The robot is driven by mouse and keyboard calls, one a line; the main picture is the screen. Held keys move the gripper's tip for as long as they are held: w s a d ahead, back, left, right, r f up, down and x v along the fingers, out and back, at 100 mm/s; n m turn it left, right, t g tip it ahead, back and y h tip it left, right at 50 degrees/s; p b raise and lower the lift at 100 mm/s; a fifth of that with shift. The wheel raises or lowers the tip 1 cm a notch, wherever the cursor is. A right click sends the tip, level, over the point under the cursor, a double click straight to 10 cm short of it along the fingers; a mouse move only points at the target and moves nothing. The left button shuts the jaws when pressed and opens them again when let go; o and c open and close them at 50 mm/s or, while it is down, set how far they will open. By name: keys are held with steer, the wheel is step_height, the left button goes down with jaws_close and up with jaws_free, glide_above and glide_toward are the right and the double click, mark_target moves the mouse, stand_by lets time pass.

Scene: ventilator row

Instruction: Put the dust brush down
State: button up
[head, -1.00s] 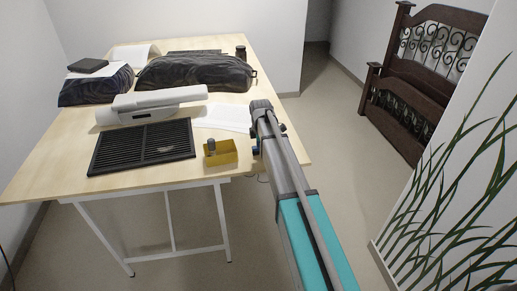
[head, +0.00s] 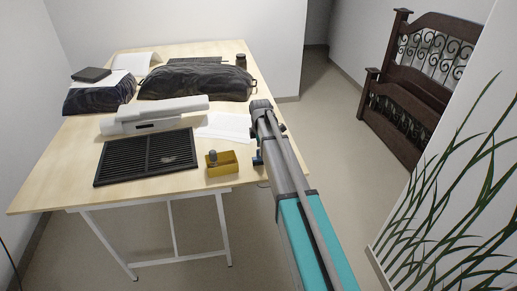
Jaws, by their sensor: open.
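A small upright grey piece with a dark lower part, which may be the dust brush (head: 212,158), stands in the left end of a yellow open box (head: 224,170). The box sits near the table's front right edge. The piece is too small to identify surely. My gripper (head: 257,159) is a small dark shape to the right of the box, apart from it, near the table's right edge. It is open, and no object shows in it. My arm hides part of it.
A black slatted grille (head: 147,157) lies left of the box on the wooden table (head: 50,186). Behind are a white device (head: 153,114), white paper (head: 223,126), a dark covered bundle (head: 196,80) and a dark cup (head: 241,60). Floor right of the table is clear.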

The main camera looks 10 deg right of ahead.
steer(key=shift+r+p, duration=2.8)
steer(key=shift+r, duration=0.3)
steer(key=shift+s, duration=0.25)
steer(key=s+m, duration=1.8)
steer(key=s, duration=1)
steer(key=shift+s+a, duration=0.35)
steer(key=shift+a, duration=0.05)
steer(key=shift+o, duration=0.2)
steer(key=shift+w, duration=0.1)
